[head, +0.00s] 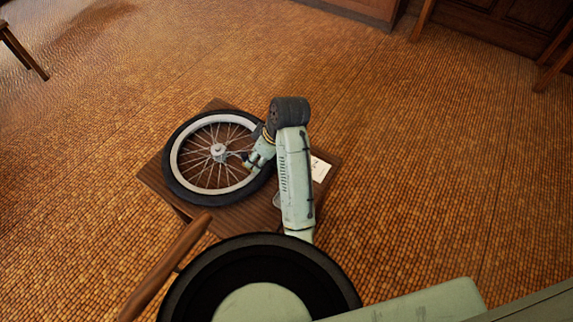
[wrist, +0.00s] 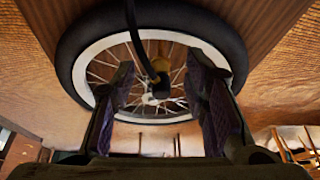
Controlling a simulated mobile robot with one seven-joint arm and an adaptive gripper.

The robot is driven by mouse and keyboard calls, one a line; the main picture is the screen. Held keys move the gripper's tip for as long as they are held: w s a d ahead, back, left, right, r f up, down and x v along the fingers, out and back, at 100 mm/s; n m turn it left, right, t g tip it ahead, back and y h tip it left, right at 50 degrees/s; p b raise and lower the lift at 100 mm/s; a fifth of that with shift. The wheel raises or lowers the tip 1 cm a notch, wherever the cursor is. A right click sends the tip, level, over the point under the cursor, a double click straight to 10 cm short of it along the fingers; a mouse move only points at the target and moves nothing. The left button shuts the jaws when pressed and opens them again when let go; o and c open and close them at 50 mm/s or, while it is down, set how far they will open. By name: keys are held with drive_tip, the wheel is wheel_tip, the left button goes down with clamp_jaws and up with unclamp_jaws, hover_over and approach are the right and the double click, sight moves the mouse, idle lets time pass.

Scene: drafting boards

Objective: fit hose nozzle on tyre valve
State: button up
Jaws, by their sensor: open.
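A spoked wheel with a black tyre (head: 185,125) and pale rim lies on a small wooden table (head: 150,180). It also fills the upper part of the wrist view, tyre (wrist: 70,50) included. My gripper (head: 247,164) is over the wheel's right side in the head view. In the wrist view my gripper (wrist: 160,90) is open, one finger on each side. A dark hose (wrist: 131,25) comes down from the top there, and its dark nozzle end (wrist: 160,80) shows between the fingers, apart from both. I cannot make out the tyre valve clearly.
A white card (head: 320,168) lies on the table to the right of my arm. A wooden bar (head: 165,268) slants across the near left. Chair legs (head: 22,50) and wooden furniture (head: 365,8) stand far back. The tiled floor between is clear.

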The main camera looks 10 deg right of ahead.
drive_tip(key=s+d, duration=0.5)
drive_tip(key=d, duration=0.1)
drive_tip(key=shift+d, duration=0.4)
